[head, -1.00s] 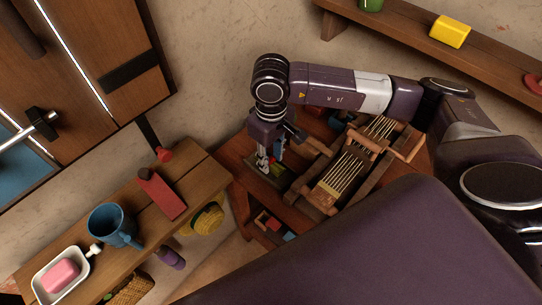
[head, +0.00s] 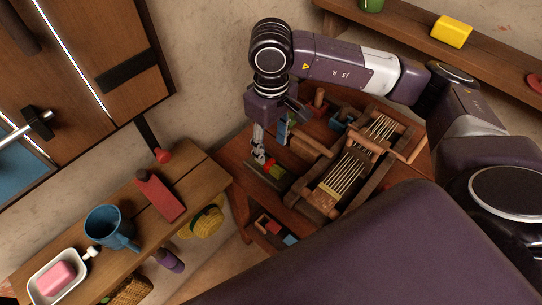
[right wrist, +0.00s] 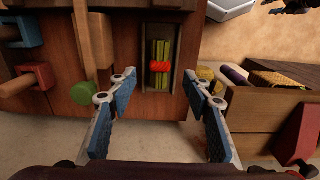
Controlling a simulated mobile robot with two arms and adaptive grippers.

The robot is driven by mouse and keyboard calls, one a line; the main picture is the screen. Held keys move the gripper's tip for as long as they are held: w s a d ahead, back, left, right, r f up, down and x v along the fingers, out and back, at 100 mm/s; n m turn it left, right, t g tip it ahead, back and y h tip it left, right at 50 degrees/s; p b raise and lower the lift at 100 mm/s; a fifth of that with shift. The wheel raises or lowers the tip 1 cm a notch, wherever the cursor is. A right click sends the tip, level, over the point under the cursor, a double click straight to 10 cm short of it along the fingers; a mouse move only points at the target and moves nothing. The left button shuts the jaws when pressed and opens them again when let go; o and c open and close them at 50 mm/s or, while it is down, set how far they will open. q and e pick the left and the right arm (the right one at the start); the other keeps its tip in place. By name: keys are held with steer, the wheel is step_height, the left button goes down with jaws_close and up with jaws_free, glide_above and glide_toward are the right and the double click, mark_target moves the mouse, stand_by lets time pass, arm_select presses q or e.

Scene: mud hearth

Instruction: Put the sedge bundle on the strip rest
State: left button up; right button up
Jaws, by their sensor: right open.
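The sedge bundle (right wrist: 160,50) is a small green bunch of stalks with a red band (right wrist: 160,67). It lies in a narrow dark-walled holder (right wrist: 144,75) at the edge of the wooden table; I cannot tell for sure whether this holder is the strip rest. In the head view the bundle (head: 276,171) shows partly, beside the fingertips. My right gripper (head: 261,158) points down near it. In the right wrist view my right gripper (right wrist: 162,84) is open and empty, its fingers spread wider than the bundle and apart from it. My left gripper is not in view.
A wooden frame with pale strips (head: 343,176) stands on the table, right of the gripper. A side bench holds a blue mug (head: 108,227), a red block (head: 160,195) and a white dish (head: 39,286) with pink soap. An upper shelf holds a yellow block (head: 452,31).

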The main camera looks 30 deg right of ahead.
mark_target(271, 163)
step_height(271, 163, up, 6)
steer(key=shift+f, duration=0.2)
stand_by(0.4)
